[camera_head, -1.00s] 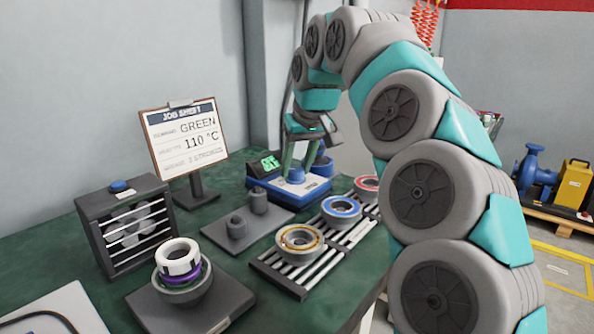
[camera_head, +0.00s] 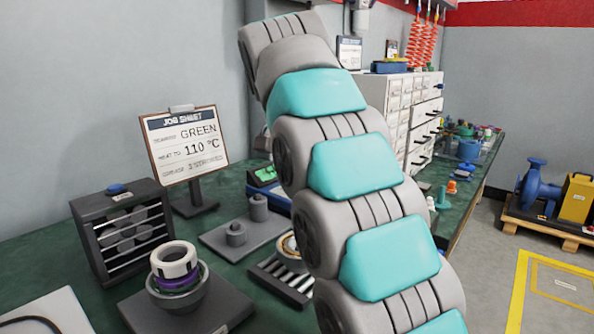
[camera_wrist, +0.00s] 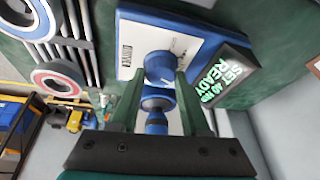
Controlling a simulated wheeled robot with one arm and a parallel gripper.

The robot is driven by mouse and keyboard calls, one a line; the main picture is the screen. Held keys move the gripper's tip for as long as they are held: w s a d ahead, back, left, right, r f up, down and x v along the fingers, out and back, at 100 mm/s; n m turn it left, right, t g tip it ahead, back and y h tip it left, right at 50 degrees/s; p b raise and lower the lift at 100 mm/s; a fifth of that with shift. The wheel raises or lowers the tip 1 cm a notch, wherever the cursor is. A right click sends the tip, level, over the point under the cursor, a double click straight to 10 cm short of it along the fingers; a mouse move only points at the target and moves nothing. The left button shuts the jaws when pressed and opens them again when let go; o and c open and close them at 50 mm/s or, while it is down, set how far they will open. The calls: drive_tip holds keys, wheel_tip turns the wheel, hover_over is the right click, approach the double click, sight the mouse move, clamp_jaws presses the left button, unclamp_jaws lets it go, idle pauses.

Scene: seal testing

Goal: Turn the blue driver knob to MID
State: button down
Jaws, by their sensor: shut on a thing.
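The blue knob (camera_wrist: 160,66) sits on the pale top panel of the blue driver unit (camera_wrist: 126,50) in the wrist view. My gripper (camera_wrist: 160,74) is shut on the knob, with one dark green finger on each side of it. Another blue part (camera_wrist: 156,108) shows between the fingers, below the knob in the picture. I cannot read the knob's pointer.
In the head view, the job sheet (camera_head: 183,145) stands behind a dark slatted box (camera_head: 122,232). A bowl with rings (camera_head: 178,270) is at the front. A plate with two posts (camera_head: 246,226) and a slatted rack (camera_head: 280,280) lie nearer my arm. A drawer cabinet (camera_head: 410,110) stands behind.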

drive_tip(key=shift+a+r+m+h+p, duration=0.15)
drive_tip(key=shift+m+h+p, duration=0.35)
drive_tip(key=shift+m+p, duration=0.8)
drive_tip(key=shift+m+g, duration=0.3)
drive_tip(key=shift+m, duration=0.1)
drive_tip(key=shift+c, duration=1.9)
unclamp_jaws()
